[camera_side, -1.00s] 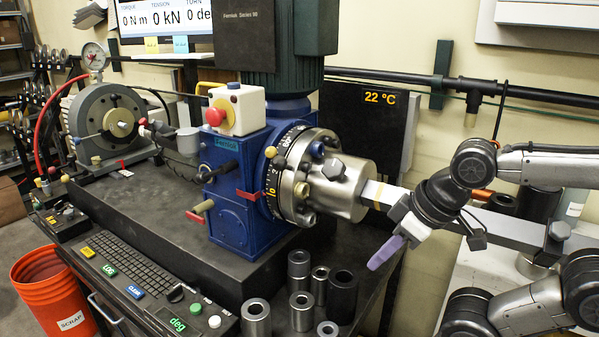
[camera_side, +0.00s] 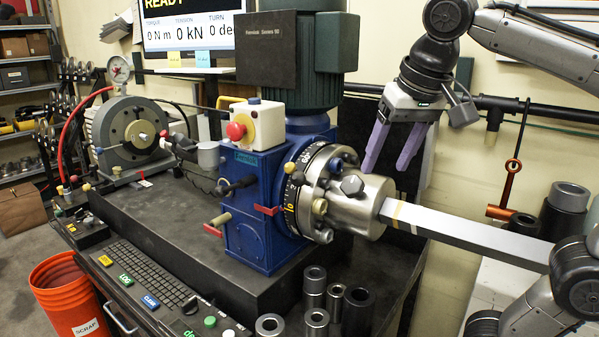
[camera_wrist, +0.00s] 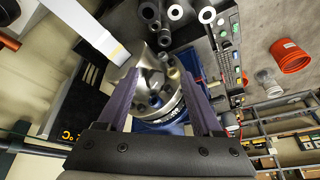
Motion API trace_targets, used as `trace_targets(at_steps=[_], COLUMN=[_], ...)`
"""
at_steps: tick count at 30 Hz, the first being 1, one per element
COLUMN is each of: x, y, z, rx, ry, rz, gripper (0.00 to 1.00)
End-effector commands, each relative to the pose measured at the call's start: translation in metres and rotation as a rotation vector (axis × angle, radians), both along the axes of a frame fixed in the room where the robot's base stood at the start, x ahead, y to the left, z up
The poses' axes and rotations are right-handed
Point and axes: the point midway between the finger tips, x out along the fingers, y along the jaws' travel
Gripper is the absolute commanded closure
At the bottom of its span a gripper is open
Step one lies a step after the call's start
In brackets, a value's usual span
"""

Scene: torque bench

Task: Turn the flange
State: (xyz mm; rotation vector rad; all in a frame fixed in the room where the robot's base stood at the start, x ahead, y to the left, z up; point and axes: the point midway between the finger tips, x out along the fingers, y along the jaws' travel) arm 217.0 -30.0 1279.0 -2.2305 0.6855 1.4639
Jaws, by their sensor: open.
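The flange (camera_side: 318,192) is a round silver metal disc with bolts around its face, mounted on the blue gearbox (camera_side: 245,205). A silver hub (camera_side: 368,208) sticks out from it, and a long grey square bar (camera_side: 470,238) runs from the hub to the right. My gripper (camera_side: 387,170) has two purple fingers, spread apart and empty, pointing down above and behind the hub. In the wrist view, the flange (camera_wrist: 160,100) appears between the fingers of my gripper (camera_wrist: 158,72); the bar (camera_wrist: 85,30) lies to the upper left. I cannot tell whether a finger touches the hub.
A green motor (camera_side: 300,60) stands above the gearbox. A red stop button (camera_side: 236,131) sits on a pale box. Several metal sockets (camera_side: 315,290) stand below the hub. A black rail (camera_side: 540,112) runs along the wall. An orange scrap bucket (camera_side: 70,300) stands at lower left.

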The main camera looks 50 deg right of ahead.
Motion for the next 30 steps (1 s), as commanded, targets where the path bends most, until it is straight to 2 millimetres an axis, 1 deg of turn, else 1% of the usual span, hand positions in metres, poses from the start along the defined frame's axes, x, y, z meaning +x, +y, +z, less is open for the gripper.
trace_targets(at_steps=[1,3,5,6,9,12,15,16,21,26,30], x=[0.013,0.029,0.043,0.053,0.08,0.106,0.125,0.129,0.137,0.14,0.147], y=[0.0,0.001,0.003,0.005,0.012,0.022,0.031,0.033,0.039,0.033,0.026], z=[0.016,0.035,0.049,0.057,0.072,0.076,0.072,0.069,0.057,0.042,0.018], rx=[-0.002,-0.004,-0.006,-0.008,-0.014,-0.024,-0.03,-0.032,-0.04,-0.04,-0.041], ry=[0.0,0.0,-0.001,-0.002,-0.005,-0.004,0.003,0.012,0.035,0.037,0.039], rz=[-0.036,-0.092,-0.136,-0.161,-0.2,-0.194,-0.176,-0.171,-0.156,-0.157,-0.158], gripper=[0.33,0.33,0.33,0.33,0.33,0.33,0.33,0.33,0.33,0.33,0.33])
